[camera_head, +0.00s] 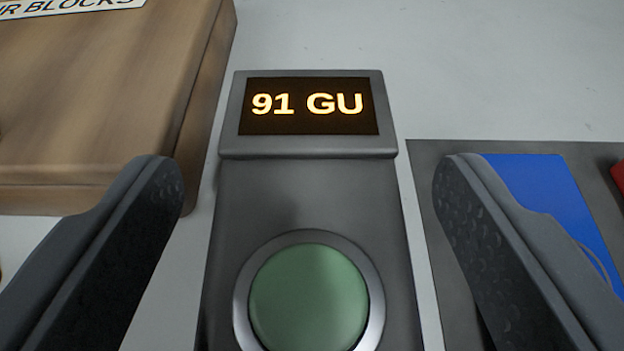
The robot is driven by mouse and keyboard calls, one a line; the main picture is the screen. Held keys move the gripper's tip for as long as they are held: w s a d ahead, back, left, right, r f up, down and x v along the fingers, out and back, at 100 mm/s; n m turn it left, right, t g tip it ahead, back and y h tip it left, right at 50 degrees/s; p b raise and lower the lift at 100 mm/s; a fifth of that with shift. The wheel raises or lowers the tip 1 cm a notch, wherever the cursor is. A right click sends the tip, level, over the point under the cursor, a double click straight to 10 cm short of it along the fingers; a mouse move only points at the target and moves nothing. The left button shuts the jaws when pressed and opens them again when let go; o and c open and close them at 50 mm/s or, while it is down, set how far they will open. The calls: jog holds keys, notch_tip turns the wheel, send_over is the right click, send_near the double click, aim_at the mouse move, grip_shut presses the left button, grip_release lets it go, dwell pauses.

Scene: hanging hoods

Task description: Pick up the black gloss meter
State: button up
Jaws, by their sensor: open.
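The black gloss meter (308,200) fills the middle of the head camera view. It is a dark box with a raised screen (309,105) at its far end that reads "91 GU". A large round green button (308,295) in a silver ring sits nearer to me. Its near end is cut off by the bottom edge of the picture. My gripper (308,180) is open and empty. One finger shows to the left of the meter and one to the right. Gaps show between the fingers and the meter's sides, and I cannot tell how far above the surface the fingertips are.
A brown wooden block or box (100,110) with a partly cut-off label ending in "R BLOCKS" stands close on the left. On the right lies a dark grey panel (450,160) with a blue patch (545,190) and a red thing (618,175) at the edge. The pale surface behind the meter is clear.

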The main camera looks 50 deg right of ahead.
aim_at(304, 219)
jog(key=shift+w+d, duration=0.2)
jog(key=c, duration=1.4)
jog(key=shift+r, duration=0.1)
jog(key=shift+r, duration=0.25)
notch_tip(304, 219, up, 3)
jog(key=shift+p, duration=0.5)
jog(key=s+a, duration=0.3)
jog(key=a, duration=0.1)
jog(key=s+a+r, duration=0.1)
jog(key=s+a, duration=0.6)
jog(key=a, duration=0.1)
jog(key=shift+s+a+r+p, duration=0.1)
jog(key=shift+s+r+p, duration=0.1)
jog(key=shift+p, duration=0.15)
